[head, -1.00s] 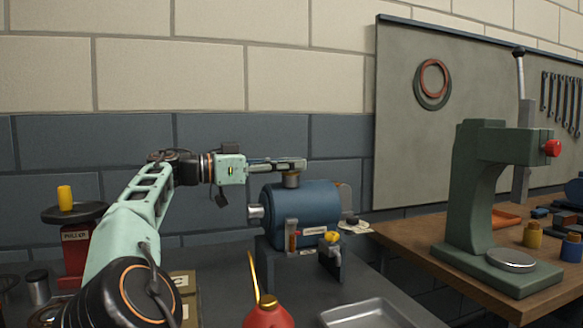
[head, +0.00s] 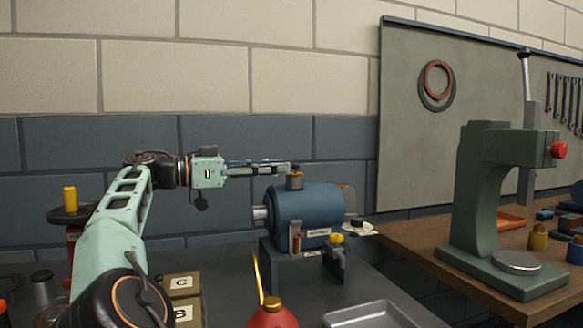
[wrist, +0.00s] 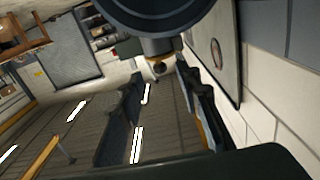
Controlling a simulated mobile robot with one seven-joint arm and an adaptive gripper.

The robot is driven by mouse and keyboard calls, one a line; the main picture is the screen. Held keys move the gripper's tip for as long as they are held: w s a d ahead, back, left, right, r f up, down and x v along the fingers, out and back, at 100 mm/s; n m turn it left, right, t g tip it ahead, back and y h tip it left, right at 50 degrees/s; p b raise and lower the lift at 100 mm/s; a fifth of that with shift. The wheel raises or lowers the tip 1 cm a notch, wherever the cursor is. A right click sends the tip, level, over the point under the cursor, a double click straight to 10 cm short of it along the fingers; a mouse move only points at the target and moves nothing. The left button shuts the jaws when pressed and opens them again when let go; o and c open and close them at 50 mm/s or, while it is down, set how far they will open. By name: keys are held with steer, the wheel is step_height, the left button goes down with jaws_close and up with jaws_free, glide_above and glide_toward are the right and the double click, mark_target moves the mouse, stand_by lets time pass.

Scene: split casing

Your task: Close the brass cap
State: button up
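The blue casing (head: 309,212) lies on a dark stand on the bench. The brass cap (head: 295,182) is a short brass cylinder with a darker upper part, upright on top of the casing. My gripper (head: 291,168) reaches in level from the left, its fingertips at about the height of the cap's top. Whether they touch the cap cannot be told. In the wrist view the two dark fingers (wrist: 158,100) stand apart with nothing gripped between them. A small round part shows beyond their tips; I cannot tell what it is.
A yellow-knobbed clamp (head: 337,252) stands in front of the casing. A red oil can (head: 271,315) and a metal tray (head: 370,315) are nearer. A green press (head: 490,200) stands on the wooden table at right. Boxes marked C and B (head: 181,284) sit at left.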

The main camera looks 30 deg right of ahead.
steer(key=v, duration=0.6)
steer(key=shift+a, duration=0.35)
